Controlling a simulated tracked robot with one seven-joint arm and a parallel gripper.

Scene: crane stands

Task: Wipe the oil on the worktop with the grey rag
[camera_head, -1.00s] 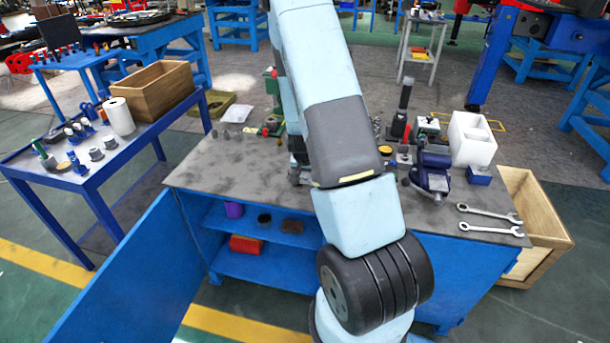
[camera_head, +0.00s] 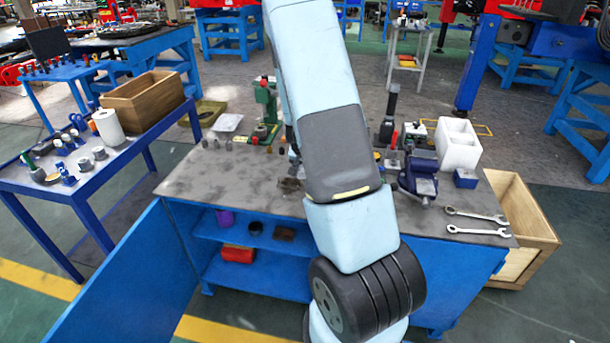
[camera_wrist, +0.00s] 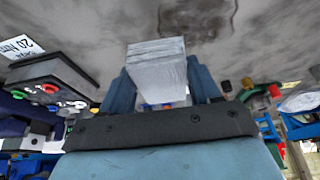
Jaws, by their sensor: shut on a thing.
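The worktop (camera_head: 225,180) is a grey, smudged top on a blue bench; it also fills the upper part of the wrist view (camera_wrist: 90,25). A dark, wet-looking oil patch (camera_wrist: 198,17) lies on it in the wrist view, beyond my fingertips. In the head view a small brownish patch (camera_head: 290,185), perhaps the same oil, shows just left of my arm. My gripper (camera_wrist: 160,75) is shut on the grey rag (camera_wrist: 158,68), which looks like a folded block between the blue fingers. In the head view my arm hides gripper and rag.
A green stand (camera_head: 266,105) is at the worktop's back. A blue vise (camera_head: 418,178), white box (camera_head: 458,145) and two wrenches (camera_head: 478,222) are on the right. A black case (camera_wrist: 50,80) is near my gripper's left in the wrist view. The worktop's left front is clear.

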